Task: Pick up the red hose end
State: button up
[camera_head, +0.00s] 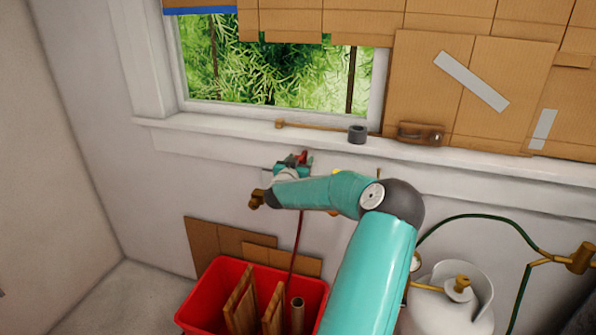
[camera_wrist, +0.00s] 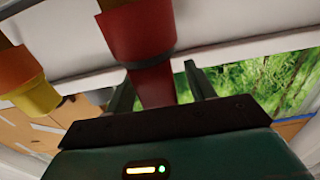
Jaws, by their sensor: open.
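The red hose end (camera_wrist: 137,38) is large and close in the wrist view, with a wide collar at the top and a narrower red part below it. The narrower part shows between the two dark fingers of my gripper (camera_wrist: 160,85). A gap shows to the right finger, while the left finger looks close to the red part. In the head view a small red piece (camera_head: 303,158) shows at my gripper (camera_head: 290,168), in front of the wall below the window sill. A thin red hose (camera_head: 297,238) hangs down there. The arm hides part of this area.
An orange and yellow fitting (camera_wrist: 32,88) is left of the hose end. A white tank (camera_head: 470,300) with a green hose is at right. The window sill (camera_head: 230,133) holds a roll of grey tape (camera_head: 357,134).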

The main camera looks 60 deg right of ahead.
jog(key=shift+d, duration=0.1)
jog(key=shift+c, duration=0.2)
jog(key=c, duration=1.1)
jog(key=shift+c, duration=0.2)
jog(key=shift+r, duration=0.15)
